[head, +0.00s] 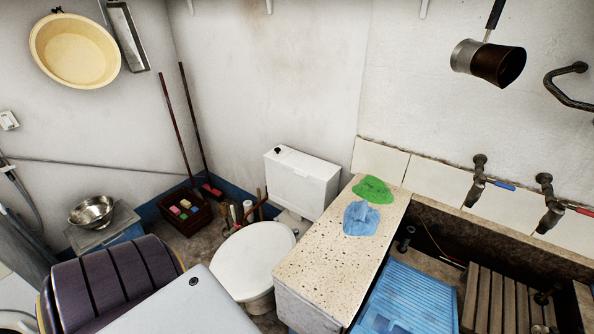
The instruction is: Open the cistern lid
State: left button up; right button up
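The white toilet cistern (302,188) stands against the back wall in the middle of the head view. Its white lid (310,166) lies flat on top and looks closed, with a small dark button near its left back corner. The white toilet (252,262) is in front of it with its seat cover down. Neither of my grippers shows in this view.
A speckled stone counter (318,262) right of the toilet bears a green cloth (373,190) and a blue cloth (361,218). Brushes, a crate (183,213) and long handles stand left of the cistern. Taps (478,180) and the trough are at right.

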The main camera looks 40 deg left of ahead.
aim_at(303, 165)
jog(key=k+j+z, duration=0.1)
jog(key=j, duration=0.35)
jog(key=k+j+z, duration=0.1)
jog(key=j, duration=0.35)
jog(key=k+j+z, duration=0.1)
jog(key=j, duration=0.35)
